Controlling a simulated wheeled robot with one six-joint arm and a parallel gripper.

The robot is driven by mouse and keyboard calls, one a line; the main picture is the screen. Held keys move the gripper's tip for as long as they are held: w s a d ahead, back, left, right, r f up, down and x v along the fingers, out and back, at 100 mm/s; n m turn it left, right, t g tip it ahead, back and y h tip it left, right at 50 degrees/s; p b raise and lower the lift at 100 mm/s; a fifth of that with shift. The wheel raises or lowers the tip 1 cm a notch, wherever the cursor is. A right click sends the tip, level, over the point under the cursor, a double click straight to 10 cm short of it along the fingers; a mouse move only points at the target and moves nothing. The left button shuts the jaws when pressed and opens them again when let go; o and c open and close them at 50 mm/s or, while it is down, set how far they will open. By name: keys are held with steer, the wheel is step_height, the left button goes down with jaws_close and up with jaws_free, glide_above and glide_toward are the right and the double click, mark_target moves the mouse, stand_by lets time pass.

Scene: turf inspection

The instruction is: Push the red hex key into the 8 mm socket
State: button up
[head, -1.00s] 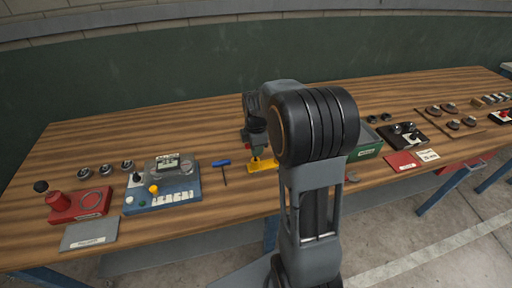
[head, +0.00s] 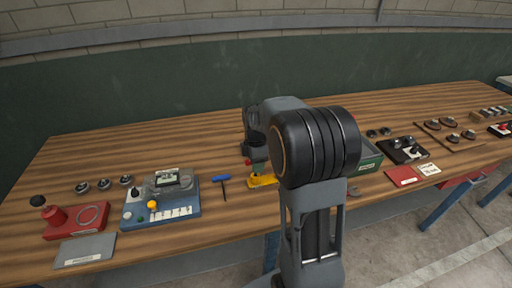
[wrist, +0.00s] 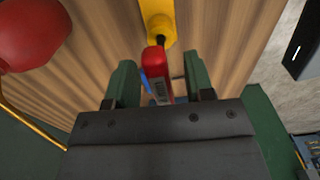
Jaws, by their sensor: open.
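The red hex key (wrist: 157,72) shows in the wrist view as a red handle with a barcode label, between my gripper's two green fingers. My gripper (wrist: 158,80) is open, with gaps on both sides of the handle. A yellow block (wrist: 157,22) with a round end lies just beyond the handle; it also shows in the head view (head: 263,180) below my gripper (head: 256,165). In the head view only a small bit of red shows at the gripper. The key's tip and the 8 mm socket are hidden, and I cannot tell how they meet.
A blue-handled hex key (head: 221,179) lies left of the yellow block. A blue panel (head: 165,200) with knobs and a red base (head: 76,220) stand further left. A green tray (head: 371,160) is close on the right. The back of the bench is clear.

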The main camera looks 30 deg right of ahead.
step_height(320, 180, up, 13)
steer(key=shift+f, duration=0.15)
stand_by(0.5)
steer(key=s+a+f+m+t, duration=0.1)
steer(key=s+a+f+m, duration=0.2)
steer(key=s+a+m, duration=0.2)
steer(key=s+a+f+m+t, duration=0.2)
steer(key=s+a+m, duration=0.3)
steer(key=s+m, duration=0.5)
steer(key=shift+s+f+t, duration=0.3)
steer(key=shift+s+f, duration=0.2)
steer(key=shift+s, duration=0.05)
steer(key=shift+c, duration=0.5)
